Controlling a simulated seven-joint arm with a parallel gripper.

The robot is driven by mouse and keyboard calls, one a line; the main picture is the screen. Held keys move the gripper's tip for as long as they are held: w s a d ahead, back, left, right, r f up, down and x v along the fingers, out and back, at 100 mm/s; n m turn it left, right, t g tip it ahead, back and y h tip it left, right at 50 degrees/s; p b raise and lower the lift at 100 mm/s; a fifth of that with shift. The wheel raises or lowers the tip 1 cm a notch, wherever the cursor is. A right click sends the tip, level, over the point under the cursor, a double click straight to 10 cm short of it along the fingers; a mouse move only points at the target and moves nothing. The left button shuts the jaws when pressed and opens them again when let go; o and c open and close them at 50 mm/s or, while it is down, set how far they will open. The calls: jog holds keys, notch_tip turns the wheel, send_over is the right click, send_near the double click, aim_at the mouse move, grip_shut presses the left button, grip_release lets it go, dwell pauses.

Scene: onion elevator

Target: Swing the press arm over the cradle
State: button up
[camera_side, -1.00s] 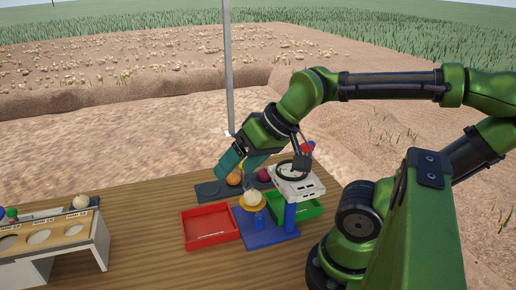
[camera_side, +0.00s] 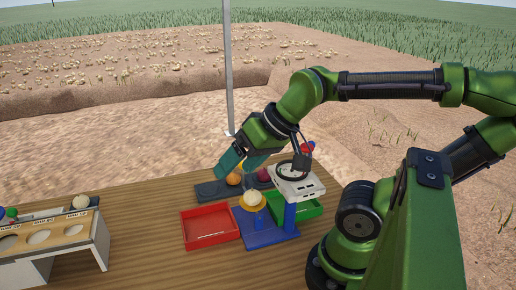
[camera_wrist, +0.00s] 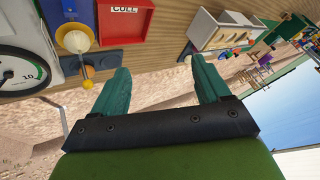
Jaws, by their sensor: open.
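The yellow cradle (camera_side: 253,206) stands on a blue base and holds a pale onion (camera_side: 253,197). The onion also shows in the wrist view (camera_wrist: 76,41). My gripper (camera_side: 243,165) is open and empty, tilted, above and behind the cradle. Its teal fingers (camera_wrist: 158,68) are well apart.
A red tray (camera_side: 210,226) is left of the blue base and a green tray (camera_side: 312,208) is right of it. A dark holder (camera_side: 208,190) with an orange and a red ball is behind. A white-and-wood stand (camera_side: 55,240) is at the far left. A pole (camera_side: 228,80) rises behind the table.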

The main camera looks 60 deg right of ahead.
jog(key=shift+c, duration=0.2)
jog(key=shift+d, duration=0.2)
jog(key=shift+c, duration=1.4)
jog(key=d+m, duration=0.1)
jog(key=d, duration=0.2)
jog(key=w+d+r+m+h, duration=0.1)
jog(key=d+m, duration=0.1)
jog(key=d, duration=0.2)
jog(key=d+m+h, duration=0.1)
jog(key=d, duration=0.3)
jog(key=shift+w+r+m+g, duration=0.3)
jog(key=shift+w+r+g, duration=0.1)
jog(key=shift+c, duration=0.7)
jog(key=shift+s+d+r+m+g, duration=1.05)
jog(key=shift+s+d+r+m, duration=0.85)
jog(key=shift+s+d, duration=1.75)
jog(key=shift+s+d+r+m+g, duration=1.05)
jog(key=shift+s+d+r+m, duration=1.25)
jog(key=shift+d, duration=2.2)
jog(key=shift+n, duration=0.6)
jog(key=f, duration=0.5)
jog(key=w+f, duration=0.1)
jog(key=f, duration=0.5)
jog(key=w+f, duration=0.1)
jog(key=f, duration=0.4)
jog(key=shift+w+a+f, duration=0.2)
jog(key=shift+a, duration=0.1)
